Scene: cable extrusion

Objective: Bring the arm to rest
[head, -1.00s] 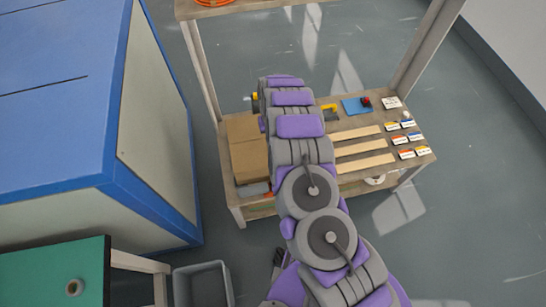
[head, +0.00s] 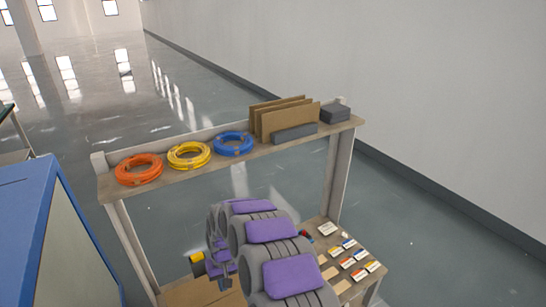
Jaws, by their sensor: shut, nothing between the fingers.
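My arm, grey with purple pads, rises from the bottom edge in the head view and bends over the workbench (head: 190,294). My gripper (head: 225,284) is small and partly hidden at the left of the arm's far end, pointing down over the bench. It is shut and empty. A yellow and black piece (head: 197,263) shows just left of it; I cannot tell whether it is on the arm or on the bench.
The bench's upper shelf (head: 175,178) holds orange (head: 139,169), yellow (head: 189,155) and blue (head: 233,144) cable coils, and cardboard sheets (head: 282,118). Labelled cards (head: 354,262) lie at right. A blue-topped cabinet (head: 35,225) stands left. Open floor (head: 130,115) lies beyond.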

